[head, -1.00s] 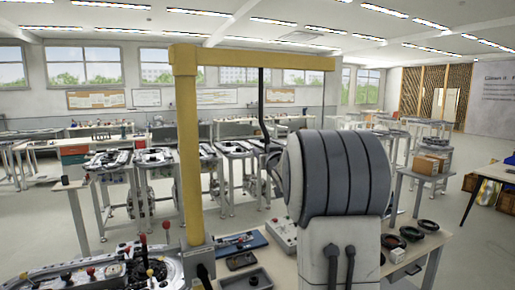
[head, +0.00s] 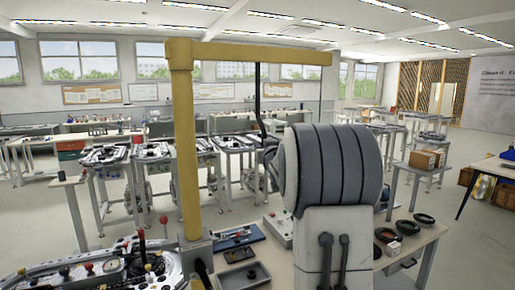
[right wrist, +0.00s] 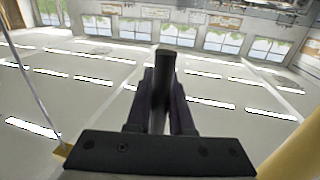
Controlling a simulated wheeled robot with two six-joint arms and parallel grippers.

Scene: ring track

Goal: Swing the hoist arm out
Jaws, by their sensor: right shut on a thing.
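The hoist is a yellow upright post (head: 187,150) with a yellow horizontal arm (head: 262,54) reaching right from its top. A thin cable (head: 321,95) hangs from the arm's right end. A dark rod (head: 258,95) hangs from mid-arm. My right gripper (head: 267,150) is at the rod's lower end, partly hidden by my grey arm link. In the right wrist view its fingers (right wrist: 160,105) are shut on the dark rod (right wrist: 165,62), and part of the yellow post (right wrist: 298,150) shows at lower right. My left gripper is out of view.
Below the post stands a bench with small levers and a gauge (head: 113,264). A bench at centre (head: 425,236) holds trays and dark round parts. More benches with track parts (head: 105,155) stand behind. Open floor lies at left and right.

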